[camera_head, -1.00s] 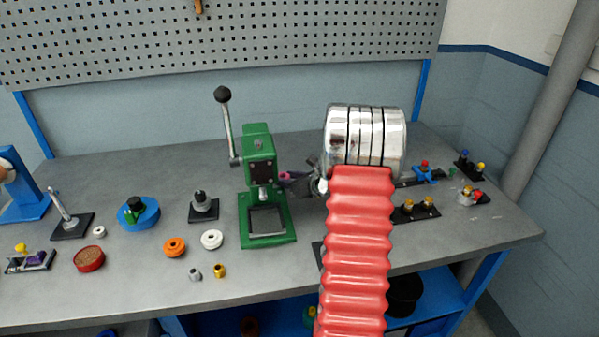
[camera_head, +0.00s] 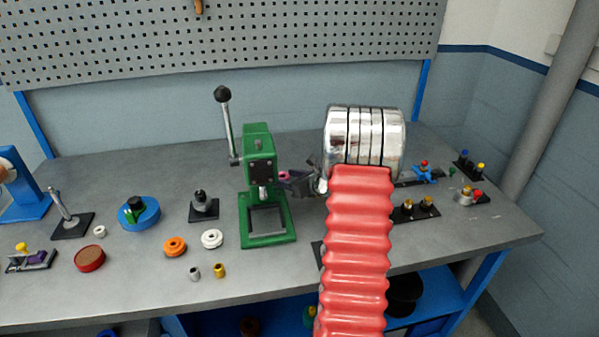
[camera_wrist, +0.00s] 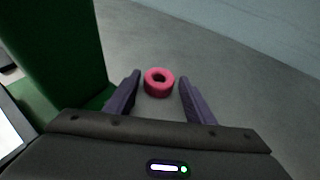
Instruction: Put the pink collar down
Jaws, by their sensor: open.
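The pink collar is a small thick ring (camera_wrist: 158,82) that shows in the wrist view with its hole facing up, over the grey bench top (camera_wrist: 225,75). My gripper (camera_wrist: 160,77) is open, with one purple finger on each side of the collar and a visible gap on both sides. In the head view, the pink collar (camera_head: 284,176) is a small patch just right of the green press, at the tips of my gripper's purple fingers. My arm's red sleeve and silver drum hide part of the bench there.
The green press (camera_head: 262,190) stands close left of my gripper; its green body also fills the left of the wrist view (camera_wrist: 60,45). White (camera_head: 212,239) and orange (camera_head: 174,246) rings lie left of the press. Bare bench shows beyond the collar.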

